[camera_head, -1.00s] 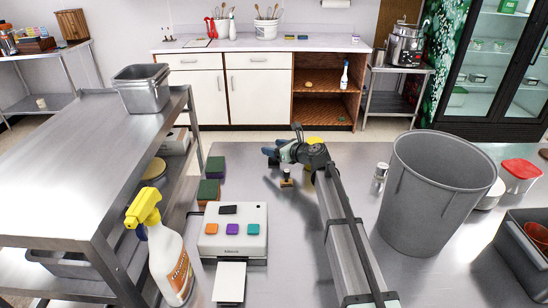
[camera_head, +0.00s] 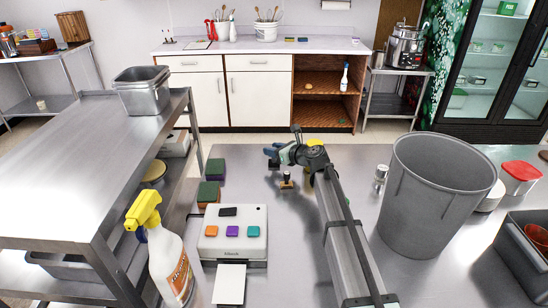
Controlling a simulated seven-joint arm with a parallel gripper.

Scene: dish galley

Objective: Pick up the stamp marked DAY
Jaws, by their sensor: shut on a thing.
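My gripper (camera_head: 271,156) is at the far middle of the steel table, its jaws pointing left in the picture. It is shut on a small dark-based stamp (camera_head: 273,165), which is mostly hidden by the jaws. I cannot tell whether that stamp touches the table. Another stamp (camera_head: 287,181), with a light wooden body and dark handle, stands upright just in front of the gripper, apart from it. No marking can be read on either stamp, so I cannot tell which says DAY.
A white label device (camera_head: 233,247) with coloured pads stands in front. Green-topped sponges (camera_head: 215,167) lie to the left, near a yellow-topped spray bottle (camera_head: 168,262). A metal shaker (camera_head: 381,175) and a large grey bin (camera_head: 437,195) stand to the right.

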